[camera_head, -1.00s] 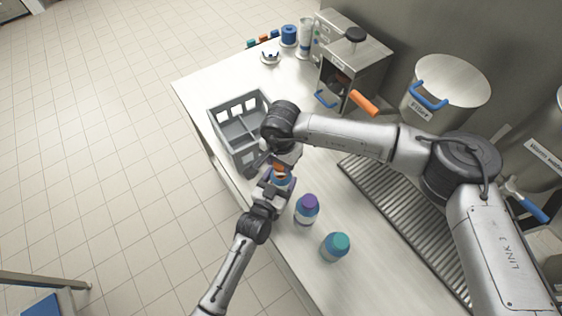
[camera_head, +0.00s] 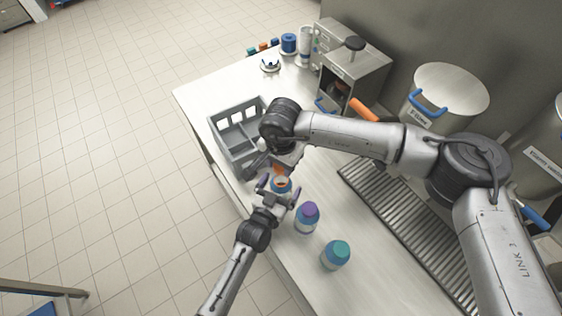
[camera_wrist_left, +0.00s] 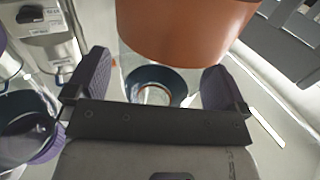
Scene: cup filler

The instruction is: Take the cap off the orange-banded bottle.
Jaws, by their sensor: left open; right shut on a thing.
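The orange-banded bottle (camera_head: 281,187) stands upright near the front edge of the counter, with its mouth uncovered. In the left wrist view the open bottle (camera_wrist_left: 154,84) shows between the spread fingers. My left gripper (camera_head: 279,192) is open, with a finger on either side of the bottle; whether they touch it I cannot tell. The orange cap (camera_head: 277,169) is apart from the bottle, just above and beyond it. The cap also fills the top of the left wrist view (camera_wrist_left: 185,30). My right gripper (camera_head: 285,158) is shut on the cap; its fingers are mostly hidden by its wrist.
A purple-capped bottle (camera_head: 307,217) and a teal-capped bottle (camera_head: 335,254) stand to the right along the front edge. A grey divided crate (camera_head: 222,140) is just behind my grippers. A drain grate (camera_head: 400,215) lies to the right.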

